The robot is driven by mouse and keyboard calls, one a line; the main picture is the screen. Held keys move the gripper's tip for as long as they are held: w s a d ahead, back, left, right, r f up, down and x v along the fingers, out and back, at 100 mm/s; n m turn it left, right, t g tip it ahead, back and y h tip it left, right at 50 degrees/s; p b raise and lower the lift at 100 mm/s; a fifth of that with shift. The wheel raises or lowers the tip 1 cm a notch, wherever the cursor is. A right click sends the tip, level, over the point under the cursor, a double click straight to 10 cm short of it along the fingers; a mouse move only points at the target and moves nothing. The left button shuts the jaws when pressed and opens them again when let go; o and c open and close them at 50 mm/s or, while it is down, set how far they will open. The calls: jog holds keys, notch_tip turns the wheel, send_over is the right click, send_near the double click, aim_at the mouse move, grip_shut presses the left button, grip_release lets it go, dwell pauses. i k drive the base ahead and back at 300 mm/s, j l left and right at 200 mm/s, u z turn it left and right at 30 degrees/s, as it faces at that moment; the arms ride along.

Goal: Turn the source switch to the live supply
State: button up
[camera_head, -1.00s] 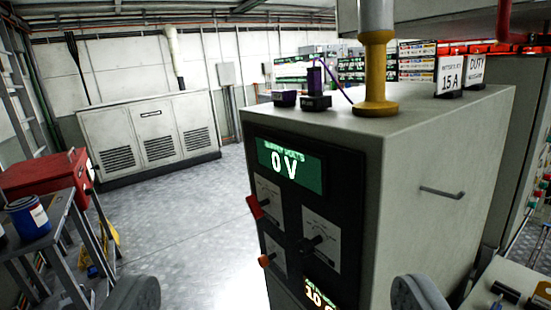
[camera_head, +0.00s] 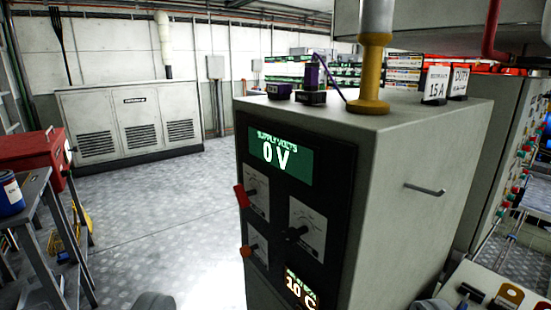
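A grey cabinet (camera_head: 415,170) stands in front of me with a dark control panel on its front. Its green display (camera_head: 281,160) reads SUPPLY VOLTS 0 V. Below are a red-handled switch (camera_head: 241,196) at the upper left, an orange-tipped switch (camera_head: 246,251) at the lower left and a black knob (camera_head: 297,232) on a pale dial plate to the right. Their labels are too small to read, so I cannot tell which is the source switch. My gripper (camera_head: 292,304) shows only as two grey finger ends at the bottom edge, wide apart, with nothing seen between them.
A lower display (camera_head: 301,290) reads 10 C. A bar handle (camera_head: 425,190) juts from the cabinet's right side. A yellow-based post (camera_head: 372,75) and purple-topped items stand on top. A red toolbox (camera_head: 30,158) is at the left. Floor (camera_head: 160,215) is clear left of the cabinet.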

aim_at(242, 196)
jog(key=j+z, duration=0.1)
jog(key=j, duration=0.2)
jog(key=i+j+z, duration=0.15)
jog(key=j, duration=0.2)
jog(key=i+j+u, duration=0.1)
jog(key=j, duration=0.2)
jog(key=i+j, duration=0.1)
jog(key=j, duration=0.25)
jog(key=i+j+u, duration=0.15)
jog(key=j, duration=0.15)
